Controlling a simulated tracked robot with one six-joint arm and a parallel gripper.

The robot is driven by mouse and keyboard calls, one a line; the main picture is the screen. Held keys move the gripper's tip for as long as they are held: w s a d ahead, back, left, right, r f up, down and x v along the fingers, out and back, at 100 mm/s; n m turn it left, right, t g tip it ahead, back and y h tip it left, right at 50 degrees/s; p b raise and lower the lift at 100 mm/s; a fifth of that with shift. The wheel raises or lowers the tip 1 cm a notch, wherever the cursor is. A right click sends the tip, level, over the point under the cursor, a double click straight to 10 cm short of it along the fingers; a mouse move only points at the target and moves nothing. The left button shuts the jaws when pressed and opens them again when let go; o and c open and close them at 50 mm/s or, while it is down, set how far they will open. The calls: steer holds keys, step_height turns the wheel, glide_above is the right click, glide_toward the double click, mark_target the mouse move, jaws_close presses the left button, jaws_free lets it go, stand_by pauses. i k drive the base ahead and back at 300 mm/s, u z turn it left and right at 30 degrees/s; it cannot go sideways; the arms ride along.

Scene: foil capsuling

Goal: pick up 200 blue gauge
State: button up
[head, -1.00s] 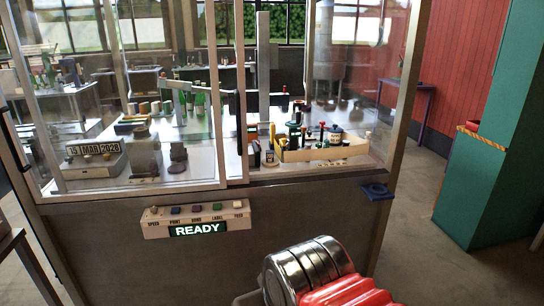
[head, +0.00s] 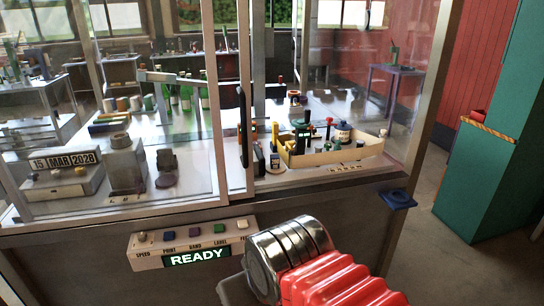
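I cannot pick out a gauge marked 200 for certain. A blue piece with a round raised middle (head: 398,199) sits on the front right corner of the glass-walled machine, outside the glass. No number can be read on it. Inside, a low cream tray (head: 335,158) holds several small bottles and tools, too small to tell apart. My arm, with a metal cylinder and red bellows, shows at the bottom. My gripper's fingers are not visible.
The machine's READY panel (head: 192,246) is on its front. A date block (head: 62,172) and grey units stand inside on the left. A glass pane with a dark handle (head: 243,127) covers the left side. A green cabinet (head: 487,140) stands right, with floor between.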

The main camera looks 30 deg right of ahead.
mark_target(274, 159)
steer(key=u, duration=0.05)
steer(key=i, duration=0.85)
